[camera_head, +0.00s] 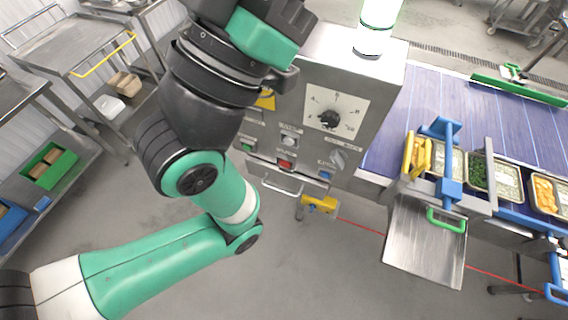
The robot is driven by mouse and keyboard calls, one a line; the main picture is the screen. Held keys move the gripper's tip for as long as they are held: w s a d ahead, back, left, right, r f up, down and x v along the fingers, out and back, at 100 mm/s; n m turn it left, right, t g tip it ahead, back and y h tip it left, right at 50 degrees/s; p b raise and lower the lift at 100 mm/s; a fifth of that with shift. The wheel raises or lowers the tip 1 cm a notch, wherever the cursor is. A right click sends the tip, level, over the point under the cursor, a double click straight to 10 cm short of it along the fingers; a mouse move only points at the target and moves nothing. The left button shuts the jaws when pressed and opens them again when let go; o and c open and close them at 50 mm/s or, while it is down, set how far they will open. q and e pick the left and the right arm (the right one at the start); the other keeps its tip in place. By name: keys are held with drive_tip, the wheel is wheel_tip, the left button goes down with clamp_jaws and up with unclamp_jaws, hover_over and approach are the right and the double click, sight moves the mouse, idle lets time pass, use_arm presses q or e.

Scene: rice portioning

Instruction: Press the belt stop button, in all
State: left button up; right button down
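The control box (318,68) is a grey metal cabinet left of the belt. Its front carries a red button (285,165) low in the middle, with a green button (247,147) to its left and a blue button (325,175) to its right. The labels are too small to read surely, so I cannot confirm which is the belt stop. My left arm comes in from the lower left and bends up across the box's left side, hiding part of it. Its fingertips do not show. My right arm is not in view.
A black dial (328,119), a grey knob (338,157) and a partly hidden yellow plate (265,101) are on the box. A handle bar (281,187) juts out below the buttons. The blue belt (425,95) and filled trays (490,176) lie right.

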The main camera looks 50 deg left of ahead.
use_arm(q)
clamp_jaws()
idle(1.3)
